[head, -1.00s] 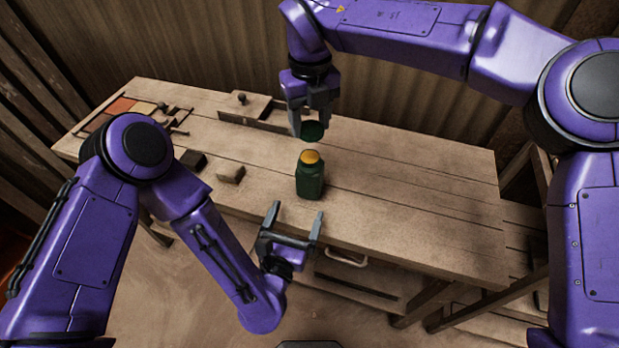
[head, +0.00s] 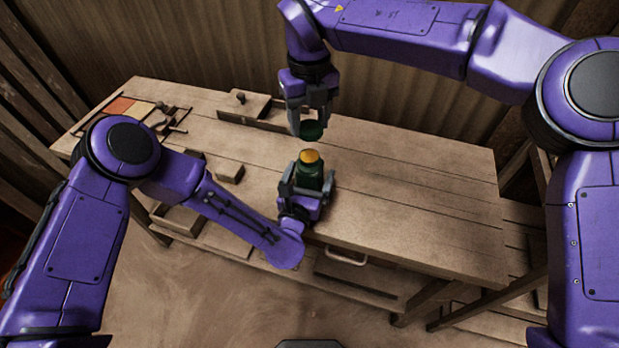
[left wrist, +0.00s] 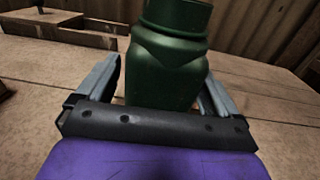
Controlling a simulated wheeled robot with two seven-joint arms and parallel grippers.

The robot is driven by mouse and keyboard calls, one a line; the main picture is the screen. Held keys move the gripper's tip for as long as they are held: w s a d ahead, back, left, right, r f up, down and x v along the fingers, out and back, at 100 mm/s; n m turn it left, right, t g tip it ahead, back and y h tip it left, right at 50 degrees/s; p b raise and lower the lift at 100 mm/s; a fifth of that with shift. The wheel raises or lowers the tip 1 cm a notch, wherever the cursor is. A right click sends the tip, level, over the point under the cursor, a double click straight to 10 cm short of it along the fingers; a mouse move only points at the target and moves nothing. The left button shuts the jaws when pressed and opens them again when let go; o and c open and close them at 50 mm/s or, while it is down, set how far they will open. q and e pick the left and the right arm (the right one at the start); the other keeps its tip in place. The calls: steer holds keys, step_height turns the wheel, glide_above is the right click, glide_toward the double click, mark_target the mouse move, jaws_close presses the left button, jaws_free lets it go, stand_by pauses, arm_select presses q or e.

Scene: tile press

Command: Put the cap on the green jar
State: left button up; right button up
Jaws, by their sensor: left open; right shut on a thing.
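The green jar (head: 309,174) stands upright on the wooden bench, with a yellow-orange top surface at its mouth and no cap on it. My left gripper (head: 307,186) is open, with its fingers on either side of the jar's body. In the left wrist view the jar (left wrist: 168,65) stands between the two fingers, with gaps showing beside it. My right gripper (head: 310,127) is shut on the dark green cap (head: 312,131) and holds it above and behind the jar, apart from it. The jar's lower part is partly hidden by my left gripper in the head view.
The wooden bench (head: 420,190) is clear to the right of the jar. A wooden block (head: 230,172) lies to the left. A wooden box with a knob (head: 245,105) stands at the back.

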arm_select(q)
steer(key=c, duration=1.5)
arm_select(e)
glide_above(309, 155)
steer(key=shift+w+a+f, duration=0.1)
steer(key=shift+f, duration=2.4)
steer(key=shift+f, duration=0.1)
steer(key=shift+f, duration=0.8)
steer(key=shift+f, duration=0.5)
